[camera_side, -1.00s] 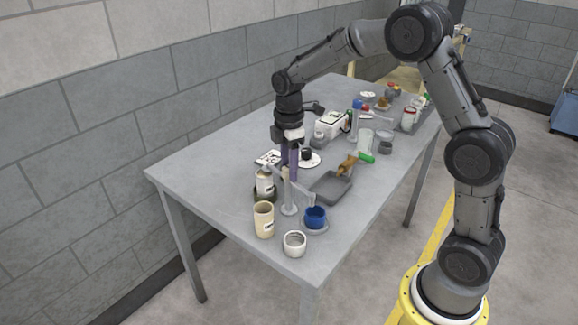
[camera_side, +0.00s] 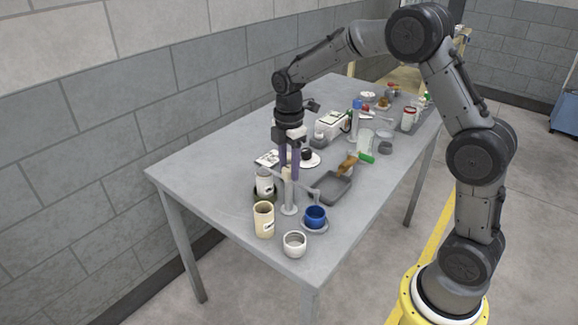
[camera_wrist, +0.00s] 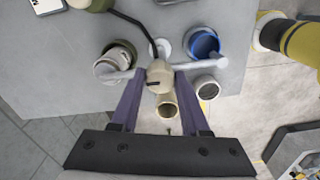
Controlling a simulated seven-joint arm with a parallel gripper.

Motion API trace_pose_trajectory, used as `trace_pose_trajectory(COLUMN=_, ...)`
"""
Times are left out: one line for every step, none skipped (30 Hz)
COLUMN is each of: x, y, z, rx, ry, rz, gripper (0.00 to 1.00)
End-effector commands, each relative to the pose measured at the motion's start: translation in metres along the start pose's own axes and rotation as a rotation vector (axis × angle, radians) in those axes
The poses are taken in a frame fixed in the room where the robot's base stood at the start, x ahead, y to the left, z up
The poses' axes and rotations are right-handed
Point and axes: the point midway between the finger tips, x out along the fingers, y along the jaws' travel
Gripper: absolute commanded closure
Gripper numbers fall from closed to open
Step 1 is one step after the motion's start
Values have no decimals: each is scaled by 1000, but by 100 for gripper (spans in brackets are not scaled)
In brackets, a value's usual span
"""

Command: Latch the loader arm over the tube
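A pale post (camera_side: 289,198) stands on a round base near the table's front end, with thin arms reaching left and right; I take it for the loader. A cream piece (camera_wrist: 158,76) sits at the centre. My gripper (camera_side: 289,178) points down at the post; it also shows in the wrist view (camera_wrist: 158,72), its purple fingers apart on either side of the cream piece. Contact and any latch are unclear.
A beige cup (camera_side: 264,222), a white cup (camera_side: 294,244) and a blue mug (camera_side: 315,217) crowd the post near the front edge. A grey tray (camera_side: 333,188) lies to its right. Several items fill the far end; the table's left side is clear.

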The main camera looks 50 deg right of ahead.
Motion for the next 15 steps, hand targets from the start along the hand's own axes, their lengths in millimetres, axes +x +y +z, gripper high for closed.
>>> trace_pose_trajectory(x=-1, y=1, z=0, rx=0, ry=0, rz=3, gripper=44)
trace_pose_trajectory(x=-1, y=0, z=0, rx=0, ry=0, rz=3, gripper=39)
trace_pose_trajectory(x=-1, y=0, z=0, rx=0, ry=0, rz=2, gripper=31)
trace_pose_trajectory(x=-1, y=0, z=0, rx=1, ry=0, rz=2, gripper=26)
trace_pose_trajectory(x=0, y=0, z=0, rx=1, ry=0, rz=2, gripper=26)
trace_pose_trajectory(x=0, y=0, z=0, rx=1, ry=0, rz=1, gripper=26)
trace_pose_trajectory(x=0, y=0, z=0, rx=2, ry=0, rz=1, gripper=26)
trace_pose_trajectory(x=0, y=0, z=0, rx=2, ry=0, rz=1, gripper=26)
trace_pose_trajectory(x=0, y=0, z=0, rx=2, ry=0, rz=0, gripper=26)
trace_pose_trajectory(x=0, y=0, z=0, rx=3, ry=0, rz=0, gripper=26)
trace_pose_trajectory(x=0, y=0, z=0, rx=3, ry=0, rz=0, gripper=26)
trace_pose_trajectory(x=0, y=0, z=0, rx=3, ry=0, rz=0, gripper=26)
trace_pose_trajectory(x=0, y=0, z=0, rx=3, ry=0, rz=0, gripper=26)
trace_pose_trajectory(x=-1, y=0, z=0, rx=3, ry=0, rz=0, gripper=26)
trace_pose_trajectory(x=-4, y=0, z=0, rx=3, ry=0, rz=1, gripper=26)
